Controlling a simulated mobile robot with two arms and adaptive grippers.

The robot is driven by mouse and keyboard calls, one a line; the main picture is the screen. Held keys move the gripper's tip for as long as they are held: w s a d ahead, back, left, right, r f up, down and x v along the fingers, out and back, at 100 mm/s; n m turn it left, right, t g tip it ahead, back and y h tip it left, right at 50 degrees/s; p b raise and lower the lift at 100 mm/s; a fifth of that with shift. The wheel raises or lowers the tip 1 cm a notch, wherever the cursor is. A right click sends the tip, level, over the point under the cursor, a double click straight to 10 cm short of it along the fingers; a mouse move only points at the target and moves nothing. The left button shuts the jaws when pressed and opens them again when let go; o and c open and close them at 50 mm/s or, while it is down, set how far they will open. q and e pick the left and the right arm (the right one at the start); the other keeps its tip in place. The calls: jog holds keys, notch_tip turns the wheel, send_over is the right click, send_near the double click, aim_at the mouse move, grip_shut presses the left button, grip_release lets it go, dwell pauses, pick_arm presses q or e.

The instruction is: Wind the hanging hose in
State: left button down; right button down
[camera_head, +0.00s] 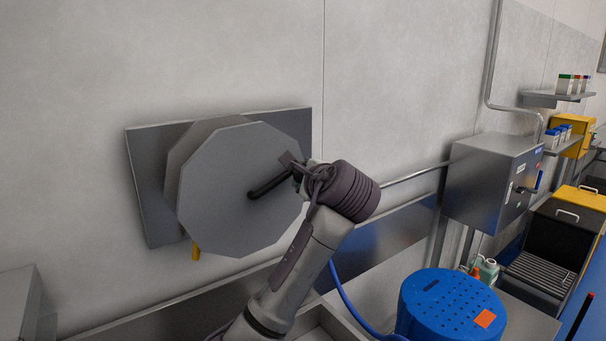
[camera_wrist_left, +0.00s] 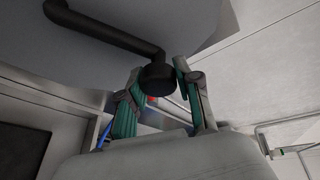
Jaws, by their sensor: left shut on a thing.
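A short yellow piece (camera_head: 196,252), perhaps the hose end, shows below the drum; the rest of the hose is hidden. A black crank handle (camera_head: 268,185) sticks out of the drum's face; it also shows in the left wrist view (camera_wrist_left: 108,28). My left gripper (camera_head: 294,168) is at the crank's outer end. In the left wrist view its fingers (camera_wrist_left: 160,88) are shut on the crank's round black knob (camera_wrist_left: 157,80). My right gripper is out of view.
A blue perforated tub (camera_head: 445,305) stands at the lower right, with a blue tube (camera_head: 345,300) left of it. A steel box (camera_head: 490,185) and a pipe (camera_head: 420,172) are on the wall to the right. The wall above the reel is clear.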

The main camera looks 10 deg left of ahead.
pick_arm(q)
jog(key=c, duration=0.8)
grip_release()
jog(key=shift+a, duration=0.1)
jog(key=v, duration=1.2)
